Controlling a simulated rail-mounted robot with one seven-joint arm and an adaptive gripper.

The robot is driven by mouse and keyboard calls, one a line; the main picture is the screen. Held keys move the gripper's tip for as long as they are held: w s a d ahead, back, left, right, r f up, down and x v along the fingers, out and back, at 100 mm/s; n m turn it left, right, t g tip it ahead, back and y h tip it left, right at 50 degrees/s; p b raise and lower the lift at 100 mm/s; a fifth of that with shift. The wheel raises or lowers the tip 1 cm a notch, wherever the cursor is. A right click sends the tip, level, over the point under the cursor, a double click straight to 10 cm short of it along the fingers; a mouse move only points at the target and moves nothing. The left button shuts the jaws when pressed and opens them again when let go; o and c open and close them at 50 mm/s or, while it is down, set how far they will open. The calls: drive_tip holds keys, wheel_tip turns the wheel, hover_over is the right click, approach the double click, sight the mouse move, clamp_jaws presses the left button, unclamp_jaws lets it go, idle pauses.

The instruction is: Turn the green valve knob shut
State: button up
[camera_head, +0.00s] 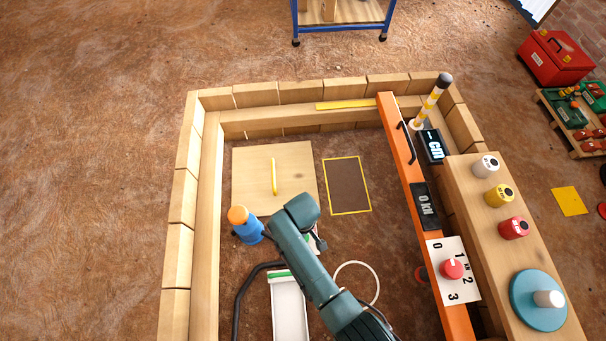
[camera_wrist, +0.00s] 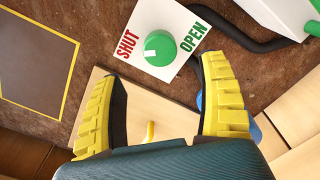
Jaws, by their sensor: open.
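The green valve knob (camera_wrist: 160,48) is in the wrist view at top centre, on a white plate (camera_wrist: 160,14) with red SHUT lettering at its left and green OPEN lettering at its right. A white mark on the knob lies on its left side, nearer the SHUT lettering. My gripper (camera_wrist: 163,68) has its two yellow fingers spread wide, one to each lower side of the knob, with nothing between the pads. I cannot tell how far the tips are from the knob. In the head view my arm hides the knob; only a sliver of the plate may show.
A wooden panel with a yellow handle (camera_head: 275,178) lies beside a yellow-edged dark patch (camera_head: 347,186). A blue bottle with an orange cap (camera_head: 245,224), a white tray (camera_head: 289,308) and a black hose (camera_head: 240,300) are near my arm. An orange beam (camera_head: 398,150) and wooden walls (camera_head: 175,200) bound the space.

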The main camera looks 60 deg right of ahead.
drive_tip(key=shift+r, duration=1.9)
